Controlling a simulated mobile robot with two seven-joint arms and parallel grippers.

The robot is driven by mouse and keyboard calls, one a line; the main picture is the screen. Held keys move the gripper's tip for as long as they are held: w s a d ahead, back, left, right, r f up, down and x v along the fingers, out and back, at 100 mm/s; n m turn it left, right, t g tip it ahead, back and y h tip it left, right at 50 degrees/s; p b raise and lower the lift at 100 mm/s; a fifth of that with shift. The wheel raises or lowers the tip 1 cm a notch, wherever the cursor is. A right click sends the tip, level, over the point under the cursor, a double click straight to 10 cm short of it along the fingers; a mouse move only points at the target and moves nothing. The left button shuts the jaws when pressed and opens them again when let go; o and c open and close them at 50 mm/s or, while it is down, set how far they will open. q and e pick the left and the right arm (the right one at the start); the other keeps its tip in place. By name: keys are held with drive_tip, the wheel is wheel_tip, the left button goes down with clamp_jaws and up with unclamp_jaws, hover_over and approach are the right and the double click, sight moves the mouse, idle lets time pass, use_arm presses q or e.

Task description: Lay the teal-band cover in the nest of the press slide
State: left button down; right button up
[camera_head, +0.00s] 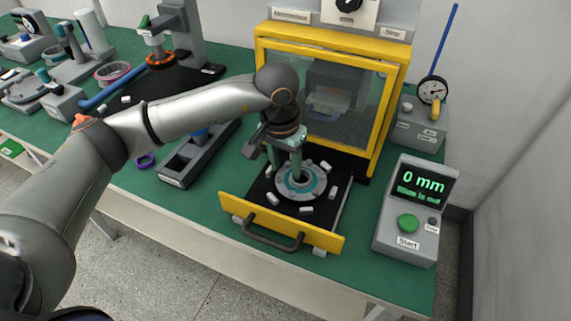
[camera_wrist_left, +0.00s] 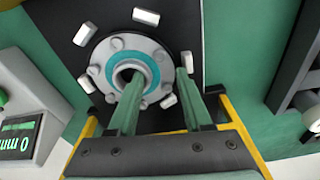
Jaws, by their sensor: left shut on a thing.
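The teal-band cover (camera_head: 313,186) is a round grey flange with bolt heads, a teal ring and a raised hub with a central hole. It lies flat, or very nearly so, among several small white blocks on the black press slide (camera_head: 330,205). Whether it is fully seated I cannot tell. My left gripper (camera_head: 286,170) points down and is shut on the cover. In the left wrist view, one finger is at the hub hole and the other at the outer side of the cover (camera_wrist_left: 97,69). My right gripper is not in view.
The slide is pulled out of the yellow-framed press (camera_head: 391,100), with its handle (camera_head: 268,237) in front. A control box (camera_head: 408,215) reading 0 mm stands right. A dial gauge (camera_head: 432,90) stands behind it. A grey slotted tray (camera_head: 185,165) lies left of the slide.

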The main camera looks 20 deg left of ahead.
use_arm(q)
drive_tip(key=shift+f, duration=0.15)
drive_tip(key=shift+s+f+b, duration=0.1)
drive_tip(key=shift+f+b, duration=0.1)
drive_tip(key=shift+b, duration=0.25)
